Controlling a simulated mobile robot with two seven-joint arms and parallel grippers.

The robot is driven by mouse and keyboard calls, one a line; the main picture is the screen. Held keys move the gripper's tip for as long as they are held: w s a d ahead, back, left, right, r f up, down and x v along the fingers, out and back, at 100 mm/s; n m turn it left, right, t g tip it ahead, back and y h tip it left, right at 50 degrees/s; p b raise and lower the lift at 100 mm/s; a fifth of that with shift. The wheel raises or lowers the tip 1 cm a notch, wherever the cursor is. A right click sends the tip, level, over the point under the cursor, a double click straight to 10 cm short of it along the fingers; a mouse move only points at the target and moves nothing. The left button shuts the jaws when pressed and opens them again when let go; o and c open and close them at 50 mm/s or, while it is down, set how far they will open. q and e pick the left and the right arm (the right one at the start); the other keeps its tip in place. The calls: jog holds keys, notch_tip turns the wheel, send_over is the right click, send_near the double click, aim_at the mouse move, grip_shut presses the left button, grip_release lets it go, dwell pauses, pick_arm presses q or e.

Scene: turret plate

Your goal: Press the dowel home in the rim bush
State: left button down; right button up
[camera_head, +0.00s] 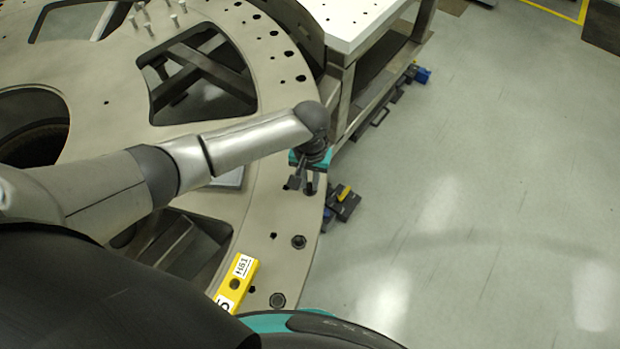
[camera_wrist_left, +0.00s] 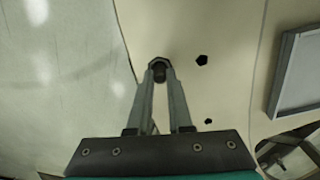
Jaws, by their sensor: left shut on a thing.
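My left gripper (camera_head: 302,187) reaches down to the outer rim of the big beige turret plate (camera_head: 262,215). In the left wrist view its two fingers (camera_wrist_left: 160,78) come together on a small dark dowel (camera_wrist_left: 160,73). The dowel stands at a dark, angular rim bush (camera_wrist_left: 158,62) close to the plate's edge. The fingers and the dowel hide most of the bush, so I cannot tell how deep the dowel sits. My right gripper is not in view.
Two more dark bushes (camera_head: 298,242) (camera_head: 277,300) lie along the rim, near a yellow labelled bar (camera_head: 236,282). Several metal pins (camera_head: 150,28) stand on the far plate. A white-topped bench (camera_head: 350,18) stands beyond. Clear grey floor (camera_head: 480,200) lies right of the rim.

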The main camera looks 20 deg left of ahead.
pick_arm(q)
jog(key=shift+s+f, duration=0.1)
jog(key=shift+f, duration=0.25)
dwell(0.4)
jog(key=c, duration=0.9)
grip_release()
jog(key=shift+r, duration=0.15)
notch_tip(320, 180, up, 7)
jog(key=p, duration=0.8)
